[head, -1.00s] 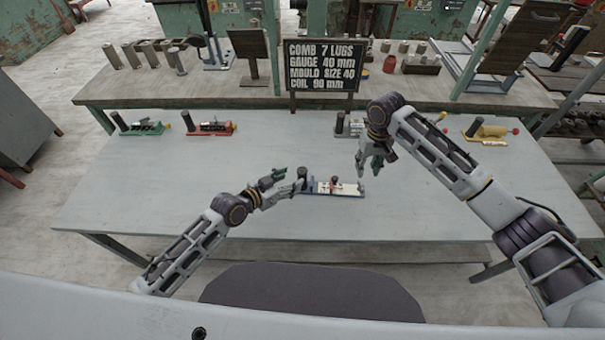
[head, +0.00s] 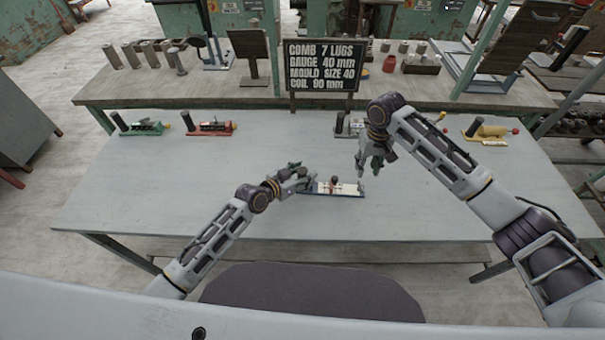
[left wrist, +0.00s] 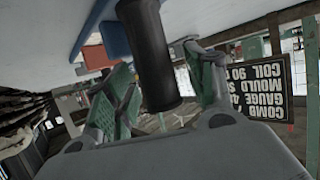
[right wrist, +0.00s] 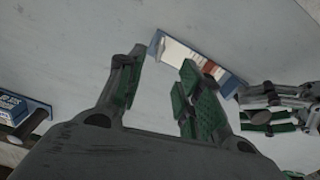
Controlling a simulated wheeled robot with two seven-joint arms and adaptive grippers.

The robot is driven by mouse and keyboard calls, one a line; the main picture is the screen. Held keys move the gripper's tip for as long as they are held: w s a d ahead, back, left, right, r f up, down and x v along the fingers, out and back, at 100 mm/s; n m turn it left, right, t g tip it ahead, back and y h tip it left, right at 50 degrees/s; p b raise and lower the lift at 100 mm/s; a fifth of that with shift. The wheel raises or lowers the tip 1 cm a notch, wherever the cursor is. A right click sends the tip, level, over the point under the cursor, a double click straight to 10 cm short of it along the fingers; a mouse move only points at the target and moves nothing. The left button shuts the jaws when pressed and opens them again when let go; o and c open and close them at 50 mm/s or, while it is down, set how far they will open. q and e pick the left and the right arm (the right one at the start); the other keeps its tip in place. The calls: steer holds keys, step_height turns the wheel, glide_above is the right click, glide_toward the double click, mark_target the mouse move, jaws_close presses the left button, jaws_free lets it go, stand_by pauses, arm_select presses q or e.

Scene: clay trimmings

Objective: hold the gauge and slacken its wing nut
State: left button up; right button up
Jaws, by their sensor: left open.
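The gauge (head: 348,193) lies on the table in front of me, a blue-edged base with a pale scale plate and a small reddish-brown piece on it. Its dark upright handle (left wrist: 152,60) stands between the fingers of my left gripper (left wrist: 160,92) in the left wrist view. My left gripper (head: 296,178) is open around the handle at the gauge's left end. My right gripper (head: 372,163) hangs above and right of the gauge, open and empty; in the right wrist view the gauge (right wrist: 184,55) shows beyond its fingers.
A sign (head: 322,66) stands behind. The table's left and front are clear.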

mark_target(362, 189)
arm_select(q)
jaws_close()
arm_select(e)
steer(key=shift+c, duration=0.8)
steer(key=shift+s+d+r+n, duration=0.15)
steer(key=shift+s+r, duration=0.2)
steer(key=shift+r, duration=0.2)
steer(key=shift+s+d+r+n, duration=0.1)
steer(key=shift+s+r+n, duration=0.05)
steer(key=shift+s+r, duration=0.3)
steer(key=shift+w+f, duration=0.1)
steer(key=shift+a+f, duration=0.1)
steer(key=shift+f, duration=5.8)
jaws_close()
